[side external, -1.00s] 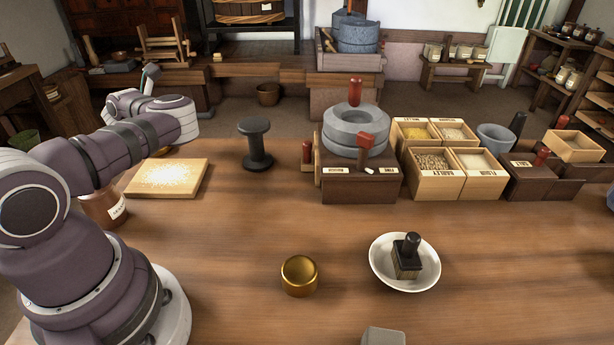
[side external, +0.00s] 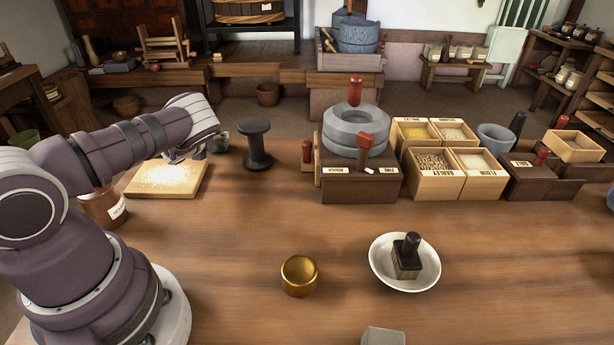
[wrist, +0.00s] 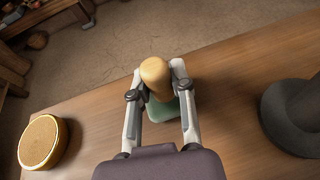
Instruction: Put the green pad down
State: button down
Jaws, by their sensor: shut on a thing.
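My gripper (wrist: 157,80) is shut on the green pad (wrist: 162,110), with its two fingers on either side of the pad's light wooden knob (wrist: 155,70). In the wrist view the pad shows under the knob, over the table near its far edge. In the side view a bit of the green pad (side external: 220,141) shows beside my gripper (side external: 203,148), left of the black spool. The arm and fingers hide part of it. Whether its underside touches the table cannot be told.
The black spool (side external: 256,145) stands close on the right. A floured board (side external: 168,179) lies nearer the side camera. A round, wood-rimmed thing (wrist: 42,142) is at left in the wrist view. The quern (side external: 356,130) is further right. Front centre holds a brass cup (side external: 299,276) and white dish (side external: 378,268).

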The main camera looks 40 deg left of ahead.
jog(key=shift+f, duration=0.1)
jog(key=c, duration=1)
grip_release()
